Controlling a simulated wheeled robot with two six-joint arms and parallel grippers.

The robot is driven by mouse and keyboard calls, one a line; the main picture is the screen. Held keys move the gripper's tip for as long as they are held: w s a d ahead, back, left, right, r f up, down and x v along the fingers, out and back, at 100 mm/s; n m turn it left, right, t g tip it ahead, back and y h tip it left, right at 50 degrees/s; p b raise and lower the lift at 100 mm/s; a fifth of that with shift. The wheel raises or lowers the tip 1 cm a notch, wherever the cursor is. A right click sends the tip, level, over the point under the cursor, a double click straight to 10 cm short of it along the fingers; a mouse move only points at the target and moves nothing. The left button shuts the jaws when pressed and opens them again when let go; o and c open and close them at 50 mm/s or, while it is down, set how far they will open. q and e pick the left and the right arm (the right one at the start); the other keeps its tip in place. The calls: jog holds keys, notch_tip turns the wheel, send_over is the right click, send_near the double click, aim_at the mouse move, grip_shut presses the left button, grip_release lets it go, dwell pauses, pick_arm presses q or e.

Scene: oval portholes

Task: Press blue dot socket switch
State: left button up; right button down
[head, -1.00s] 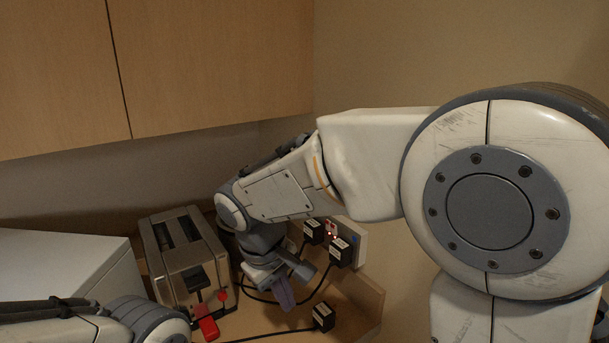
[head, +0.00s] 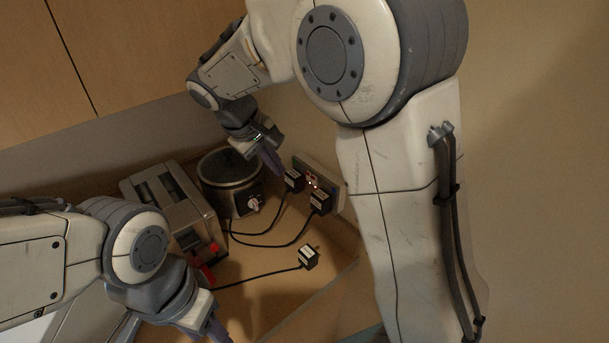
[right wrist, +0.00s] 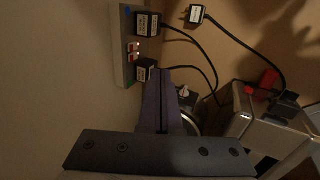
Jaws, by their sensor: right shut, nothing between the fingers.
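The white double wall socket (head: 340,193) is on the wall at the counter's back, with two black plugs in it: a left plug (head: 293,181) and a right plug (head: 320,202). Red lights (head: 312,185) show between them. In the right wrist view, a blue dot (right wrist: 127,11) marks the socket's far end, beside one plug (right wrist: 147,25); the switches (right wrist: 134,51) show red. My right gripper (head: 274,162) is shut and empty, just above and left of the left plug; its purple fingers (right wrist: 158,75) point toward the socket's near end. My left gripper (head: 218,333) is cut off by the bottom edge.
A metal toaster (head: 175,205) with a red lever stands left of a dark round cooker (head: 228,182) with a knob. A loose plug (head: 308,258) lies on the counter in front. Black cables run between them. Cupboards (head: 130,50) hang above.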

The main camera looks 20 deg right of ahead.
aim_at(313, 183)
jog(key=w+d+f+p, duration=0.2)
jog(key=d+f+p, duration=0.2)
jog(key=d+f, duration=0.3)
jog(key=shift+w+d+f, duration=0.2)
jog(key=shift+w+f, duration=0.05)
jog(key=shift+f, duration=0.05)
jog(key=shift+w+d+r, duration=0.15)
jog(key=shift+d, duration=0.2)
jog(key=shift+r, duration=0.1)
